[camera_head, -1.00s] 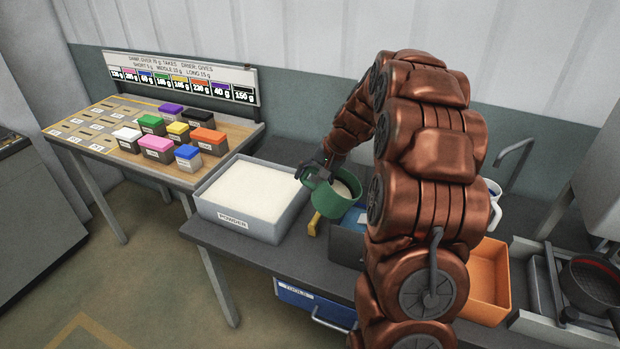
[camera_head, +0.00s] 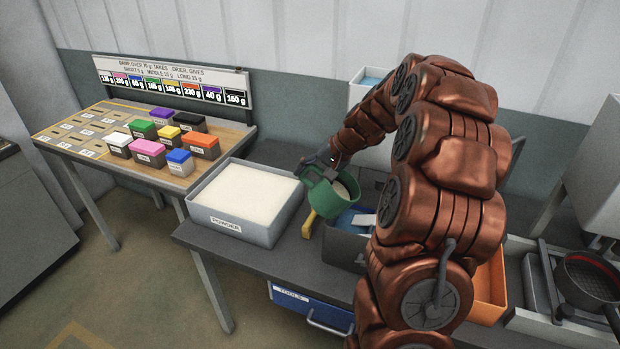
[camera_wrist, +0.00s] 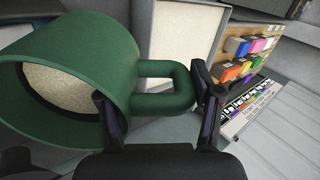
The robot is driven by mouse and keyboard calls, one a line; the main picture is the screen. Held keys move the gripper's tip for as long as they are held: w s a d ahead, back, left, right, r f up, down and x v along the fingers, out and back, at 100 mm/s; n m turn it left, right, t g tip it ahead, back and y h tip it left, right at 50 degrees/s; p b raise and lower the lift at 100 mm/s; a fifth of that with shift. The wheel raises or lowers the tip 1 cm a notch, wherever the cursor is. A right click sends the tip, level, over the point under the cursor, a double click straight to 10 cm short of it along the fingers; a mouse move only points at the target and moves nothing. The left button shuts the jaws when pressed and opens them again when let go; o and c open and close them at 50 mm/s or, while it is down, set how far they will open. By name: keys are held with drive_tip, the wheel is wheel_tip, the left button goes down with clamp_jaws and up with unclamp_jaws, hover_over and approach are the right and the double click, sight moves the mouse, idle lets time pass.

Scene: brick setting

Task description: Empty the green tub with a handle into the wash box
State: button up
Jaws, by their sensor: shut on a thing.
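The green tub (camera_head: 333,203) is in my gripper (camera_head: 322,168), above the bench just right of the powder box. In the wrist view the same green tub (camera_wrist: 75,70) shows its handle (camera_wrist: 165,87) between the two fingers of my gripper (camera_wrist: 158,110). White powder (camera_wrist: 70,92) lies inside the tub. In the head view the tub is tilted a little, its opening facing up and to the right. No box labelled as the wash box can be read; my arm hides part of the bench behind it.
A grey box labelled POWDER (camera_head: 233,230), full of white powder, stands on the bench. A dark box with blue inside (camera_head: 345,246) stands below the tub. An orange bin (camera_head: 489,285) and a black pan (camera_head: 588,278) are at right. Coloured blocks (camera_head: 150,152) sit on the side table.

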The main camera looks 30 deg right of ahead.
sight(322, 170)
drive_tip(key=shift+s+d+r, duration=0.2)
drive_tip(key=shift+r, duration=0.05)
drive_tip(key=shift+s+d+r+t+y+b, duration=0.15)
drive_tip(key=shift+s+d+t+y+b, duration=0.35)
drive_tip(key=shift+t+y+b, duration=0.4)
drive_tip(key=shift+s+r, duration=0.1)
drive_tip(key=shift+r, duration=0.2)
drive_tip(key=shift+s+d+r+t+y+b, duration=0.3)
drive_tip(key=shift+r+t+y+b, duration=0.1)
drive_tip(key=shift+r+t, duration=0.15)
drive_tip(key=shift+s+d+t+y+b, duration=0.5)
drive_tip(key=shift+t+y+b, duration=0.1)
drive_tip(key=shift+t, duration=0.05)
drive_tip(key=shift+s+d+r, duration=0.1)
drive_tip(key=shift+s+r, duration=0.05)
drive_tip(key=shift+r, duration=0.1)
drive_tip(key=shift+s+d+r+t+y, duration=0.4)
drive_tip(key=shift+t+y, duration=0.1)
drive_tip(key=shift+t, duration=0.1)
drive_tip(key=shift+r, duration=0.1)
drive_tip(key=shift+s+r, duration=0.1)
drive_tip(key=shift+r, duration=0.05)
